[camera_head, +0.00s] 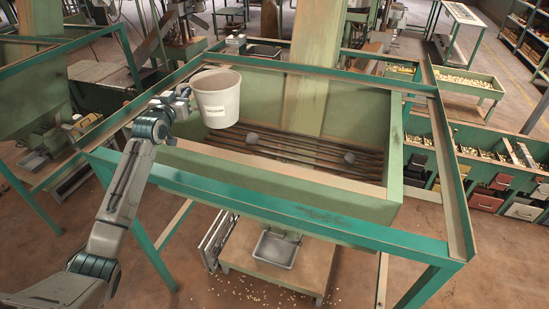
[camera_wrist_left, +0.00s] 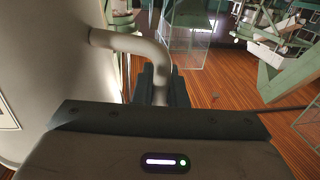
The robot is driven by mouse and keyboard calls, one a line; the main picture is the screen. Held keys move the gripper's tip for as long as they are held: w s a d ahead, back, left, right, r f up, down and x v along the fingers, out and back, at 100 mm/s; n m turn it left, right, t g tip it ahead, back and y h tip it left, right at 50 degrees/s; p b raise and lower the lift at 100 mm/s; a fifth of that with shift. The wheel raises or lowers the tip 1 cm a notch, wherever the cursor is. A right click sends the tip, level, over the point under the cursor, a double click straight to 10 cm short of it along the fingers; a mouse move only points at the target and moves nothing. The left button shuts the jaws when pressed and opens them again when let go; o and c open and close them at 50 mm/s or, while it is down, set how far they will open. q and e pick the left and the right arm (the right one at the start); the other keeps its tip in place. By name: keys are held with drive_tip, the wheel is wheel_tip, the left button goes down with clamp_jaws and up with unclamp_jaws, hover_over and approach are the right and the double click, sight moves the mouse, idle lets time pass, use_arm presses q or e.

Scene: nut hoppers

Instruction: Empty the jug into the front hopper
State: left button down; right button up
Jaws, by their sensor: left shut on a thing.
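The white jug (camera_head: 216,97) with a small label is held upright over the left part of the front hopper (camera_head: 290,183). My left gripper (camera_head: 184,97) is shut on the jug's handle, at the jug's left side. In the left wrist view the handle (camera_wrist_left: 135,42) runs from the jug's pale wall (camera_wrist_left: 45,70) down between the dark fingers (camera_wrist_left: 161,85). The jug's contents cannot be seen. The hopper is a green, open-topped wooden box with dark slats (camera_head: 300,150) and two small grey lumps inside. My right gripper is not in view.
A teal metal frame (camera_head: 310,216) surrounds the hopper. A metal tray (camera_head: 276,249) sits on a low wooden stand below, with scattered nuts on the floor. Nut bins (camera_head: 490,155) line the right side. Another green hopper (camera_head: 35,90) stands at left.

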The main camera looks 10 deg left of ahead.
use_arm(q)
wheel_tip(320, 180, down, 6)
drive_tip(key=b, duration=0.1)
drive_tip(key=shift+f, duration=0.25)
